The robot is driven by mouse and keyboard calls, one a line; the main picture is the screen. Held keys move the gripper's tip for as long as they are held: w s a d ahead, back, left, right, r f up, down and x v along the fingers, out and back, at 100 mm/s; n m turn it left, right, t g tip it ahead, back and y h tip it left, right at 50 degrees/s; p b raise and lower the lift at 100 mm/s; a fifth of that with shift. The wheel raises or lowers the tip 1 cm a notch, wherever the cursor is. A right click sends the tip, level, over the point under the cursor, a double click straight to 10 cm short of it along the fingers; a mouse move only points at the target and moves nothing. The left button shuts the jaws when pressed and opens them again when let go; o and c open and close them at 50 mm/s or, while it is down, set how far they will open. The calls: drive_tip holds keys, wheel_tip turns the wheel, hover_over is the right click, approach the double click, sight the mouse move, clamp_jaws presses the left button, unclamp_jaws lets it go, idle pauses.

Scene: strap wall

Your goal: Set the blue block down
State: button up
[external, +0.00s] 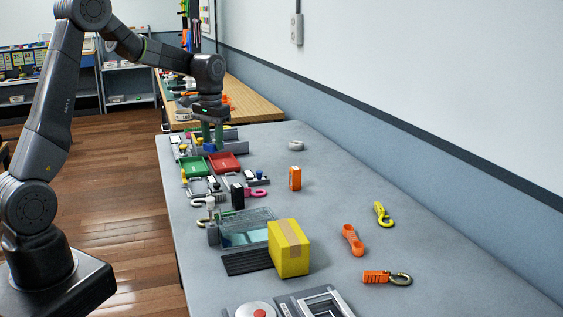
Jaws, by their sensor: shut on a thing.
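My gripper (212,143) points down over the far left end of the grey table (340,220). Its two greenish fingers are shut on a small blue block (210,148). The block shows only in part, low between the fingertips, just behind the green tray (193,166) and the red tray (224,162). I cannot tell whether the block touches the surface below.
Fixtures and hooks crowd the table's left side. A black box (237,196), a clear-lidded case (246,226) and a yellow box (289,249) stand nearer. Orange and yellow hooks lie at right. The back right of the table is mostly clear.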

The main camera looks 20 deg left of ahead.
drive_tip(key=d+m, duration=0.4)
drive_tip(key=d, duration=1.3)
drive_tip(key=m, duration=0.3)
hover_over(304, 219)
drive_tip(key=s+d, duration=0.2)
drive_tip(key=s, duration=0.4)
wheel_tip(304, 219, down, 11)
drive_tip(key=shift+w+d+f+p, duration=0.1)
drive_tip(key=shift+w+f+p, duration=0.05)
drive_tip(key=shift+p, duration=0.45)
drive_tip(key=shift+f+p, duration=0.3)
drive_tip(key=shift+f, duration=1.85)
drive_tip(key=o, duration=1.2)
drive_tip(key=shift+r, duration=0.1)
drive_tip(key=shift+o, duration=0.4)
wheel_tip(304, 219, up, 12)
drive_tip(key=b, duration=0.1)
drive_tip(key=shift+b, duration=0.3)
